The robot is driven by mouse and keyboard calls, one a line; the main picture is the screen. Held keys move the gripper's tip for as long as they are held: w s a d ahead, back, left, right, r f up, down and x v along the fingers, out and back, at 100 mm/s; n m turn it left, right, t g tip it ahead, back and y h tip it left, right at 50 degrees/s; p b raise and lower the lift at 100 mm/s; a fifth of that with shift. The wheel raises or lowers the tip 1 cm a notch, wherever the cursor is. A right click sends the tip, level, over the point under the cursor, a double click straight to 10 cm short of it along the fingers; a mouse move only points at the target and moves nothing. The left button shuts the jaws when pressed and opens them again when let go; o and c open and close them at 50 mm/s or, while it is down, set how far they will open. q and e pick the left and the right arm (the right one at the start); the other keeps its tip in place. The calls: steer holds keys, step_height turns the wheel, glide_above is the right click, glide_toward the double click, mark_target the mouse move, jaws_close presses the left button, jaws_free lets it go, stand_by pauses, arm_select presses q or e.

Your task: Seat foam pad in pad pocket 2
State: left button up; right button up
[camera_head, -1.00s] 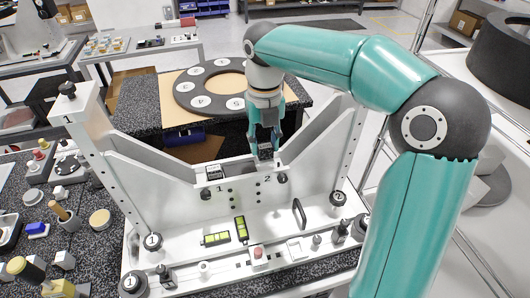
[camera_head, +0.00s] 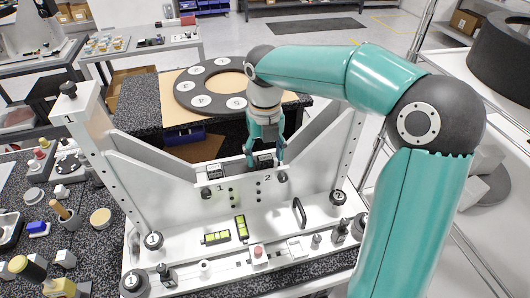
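The white mirror fixture (camera_head: 187,228) stands in the middle, with its pockets on the top edge of its front wall, marked 1 and 2. A dark foam pad (camera_head: 264,160) sits at pocket 2, above the mark 2; whether it is fully down cannot be told. My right gripper (camera_head: 265,158) points down over pocket 2, its fingers spread on both sides of the pad with small apparent gaps. Another dark block (camera_head: 214,172) shows at pocket 1. My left gripper is out of view.
A round plate with numbered discs (camera_head: 190,95) lies on the bench behind. Black knobs (camera_head: 338,197), a black handle (camera_head: 299,212) and yellow-green levels (camera_head: 215,238) are on the fixture's front. Tools and parts crowd the dark table at left.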

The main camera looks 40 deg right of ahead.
mark_target(265, 157)
step_height(265, 157, up, 12)
stand_by(0.6)
steer(key=shift+s, duration=0.1)
stand_by(0.4)
